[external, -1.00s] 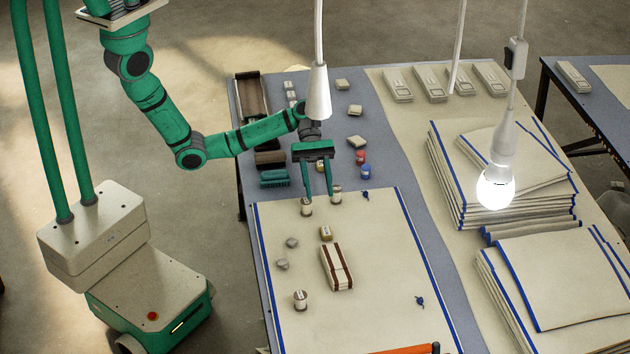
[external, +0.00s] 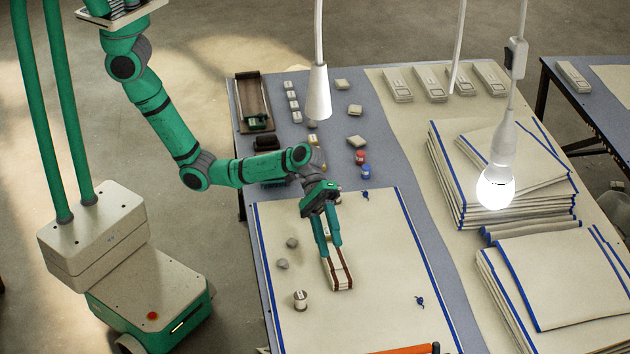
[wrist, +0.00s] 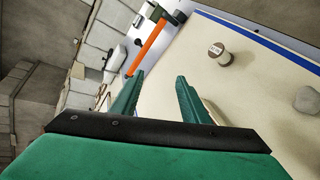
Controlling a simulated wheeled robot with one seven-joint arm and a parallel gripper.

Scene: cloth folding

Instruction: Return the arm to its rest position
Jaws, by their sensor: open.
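My gripper (external: 328,243) is open, with its two green fingers pointing down over the cream cloth (external: 385,270). In the external view the fingers overlap the far end of a cream block with brown bands (external: 341,272); I cannot tell whether they touch it. In the wrist view the gripper (wrist: 153,85) shows a clear gap between its fingertips, with nothing held there. My green arm reaches from the upper left, its elbow bent beside the table's left edge. The cloth has blue edge stripes and lies flat on the table.
A small spool (external: 300,299) and grey stones (external: 283,264) lie on the cloth's left side. An orange-handled tool (external: 408,349) lies at the front. Folded cloth stacks (external: 540,285) stand at the right. A lit bulb (external: 495,190) and a white hanging cone (external: 318,95) hang above the table.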

